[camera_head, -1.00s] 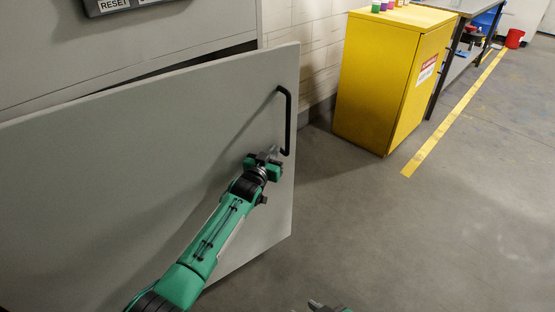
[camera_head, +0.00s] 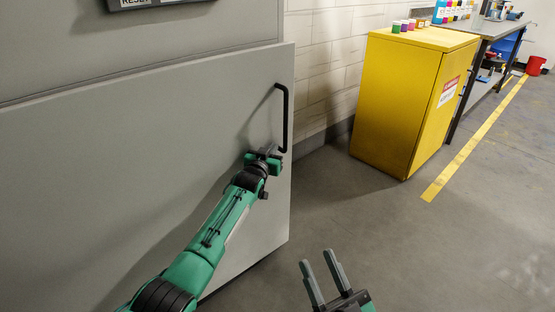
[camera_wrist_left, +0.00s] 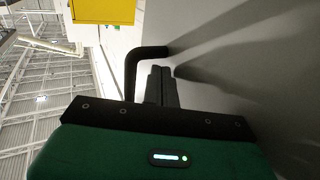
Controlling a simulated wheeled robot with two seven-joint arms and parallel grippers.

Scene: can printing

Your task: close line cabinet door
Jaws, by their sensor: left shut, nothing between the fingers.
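My left gripper (camera_head: 272,152) is shut and empty at the handle's lower end, by the door face. In the left wrist view its closed fingers (camera_wrist_left: 161,85) are beside the handle, not around it. Whether they press the door is unclear. My right gripper (camera_head: 322,270) is open and empty, low in front.
A yellow cabinet (camera_head: 400,100) with small colored jars (camera_head: 404,26) on top stands to the right of the door. A workbench (camera_head: 480,28) and a red bucket (camera_head: 536,65) are beyond it. The grey floor (camera_head: 400,240) at the right is clear.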

